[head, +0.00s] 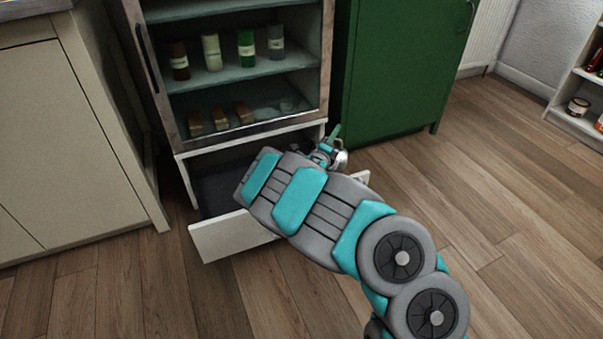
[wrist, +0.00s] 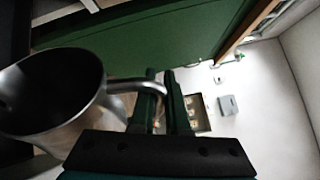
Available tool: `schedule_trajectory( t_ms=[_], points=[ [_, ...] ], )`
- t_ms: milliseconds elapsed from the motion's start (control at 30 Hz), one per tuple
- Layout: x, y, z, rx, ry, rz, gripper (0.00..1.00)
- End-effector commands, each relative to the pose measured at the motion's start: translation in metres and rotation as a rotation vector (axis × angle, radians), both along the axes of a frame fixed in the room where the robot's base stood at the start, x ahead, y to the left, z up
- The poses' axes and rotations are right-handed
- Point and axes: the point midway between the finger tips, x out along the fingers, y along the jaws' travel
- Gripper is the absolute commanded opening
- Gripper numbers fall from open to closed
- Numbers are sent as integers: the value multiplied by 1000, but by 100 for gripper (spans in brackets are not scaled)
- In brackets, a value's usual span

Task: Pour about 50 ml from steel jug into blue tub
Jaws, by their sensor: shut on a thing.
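The steel jug (wrist: 88,112) is large at the left of the wrist view, with its wide dark mouth showing. Its contents cannot be made out. My gripper (wrist: 165,84) is shut on the jug's handle. In the head view my gripper (head: 327,149) is partly hidden by my arm, near the open drawer's right end. A small shiny part of the jug (head: 342,159) shows beside it. Whether the jug is tilted is hard to tell. I see no blue tub in either view; my arm covers part of the drawer.
A white-fronted drawer (head: 232,237) stands open below a cabinet with glass shelves (head: 240,78) holding several bottles and brown blocks. A green cabinet (head: 398,75) stands to the right. A beige counter unit (head: 60,130) is at the left. Wooden floor (head: 505,220) is clear at the right.

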Motion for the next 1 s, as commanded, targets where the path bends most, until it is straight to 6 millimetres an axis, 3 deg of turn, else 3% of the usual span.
schedule_trajectory(
  t_ms=[167, 467, 1000],
  points=[
    [-1, -8, 1, 30, -4, -2, 0],
    [-3, -35, 6, 275, -31, -3, 0],
    [-4, -49, 2, 500, -49, -5, 0]
  ],
)
